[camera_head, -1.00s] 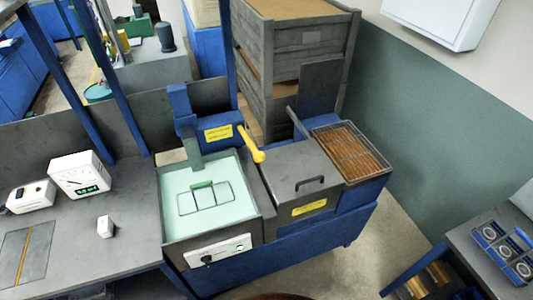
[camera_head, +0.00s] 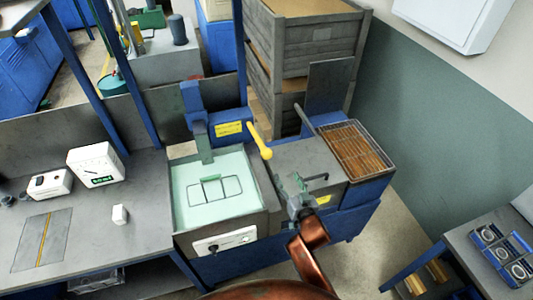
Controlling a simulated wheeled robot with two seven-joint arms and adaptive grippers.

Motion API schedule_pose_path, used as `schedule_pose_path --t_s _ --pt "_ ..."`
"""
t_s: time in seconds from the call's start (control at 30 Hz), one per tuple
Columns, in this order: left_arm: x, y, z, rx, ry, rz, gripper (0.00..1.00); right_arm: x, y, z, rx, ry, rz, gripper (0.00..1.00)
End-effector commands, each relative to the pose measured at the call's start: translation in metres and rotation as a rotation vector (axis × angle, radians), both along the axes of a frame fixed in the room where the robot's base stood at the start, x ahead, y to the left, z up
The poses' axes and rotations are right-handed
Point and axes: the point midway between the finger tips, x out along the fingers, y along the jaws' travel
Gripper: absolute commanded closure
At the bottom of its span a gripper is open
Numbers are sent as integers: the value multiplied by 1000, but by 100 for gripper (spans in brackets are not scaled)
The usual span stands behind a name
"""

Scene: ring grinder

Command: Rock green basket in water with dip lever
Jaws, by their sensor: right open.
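The green basket (camera_head: 215,190) sits in the pale green water of the tank (camera_head: 181,193); its wire frame and green handle show at the surface. The dip lever (camera_head: 259,141) has a yellow handle and slants down to the right from the blue dip unit (camera_head: 226,128) behind the tank. My right gripper (camera_head: 291,184) is open and empty over the grey lidded box right of the tank, to the right of and nearer than the lever, apart from it. My left gripper is not in view.
The grey lidded box (camera_head: 285,158) has a dark handle, and a wire rack (camera_head: 356,150) lies beyond it. Wooden crates (camera_head: 308,40) stand behind. A dial instrument (camera_head: 96,164) and a small white block (camera_head: 120,214) stand on the left bench. A side table (camera_head: 465,262) is at lower right.

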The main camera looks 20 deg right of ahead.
Motion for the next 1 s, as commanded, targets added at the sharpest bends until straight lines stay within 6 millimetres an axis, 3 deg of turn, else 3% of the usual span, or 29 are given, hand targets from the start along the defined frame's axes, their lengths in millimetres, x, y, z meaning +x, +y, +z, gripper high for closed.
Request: schedule_pose_path --t_s 0.1,0.3,0.7,1.0 --pt "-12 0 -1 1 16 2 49 19 22 24 29 -91 45 49" --pt "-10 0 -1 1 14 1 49 36 45 47 58 -175 97 49" --pt "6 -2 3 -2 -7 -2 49 93 53 48 59 -178 100 49" --pt "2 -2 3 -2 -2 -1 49 110 54 48 57 -177 98 49"
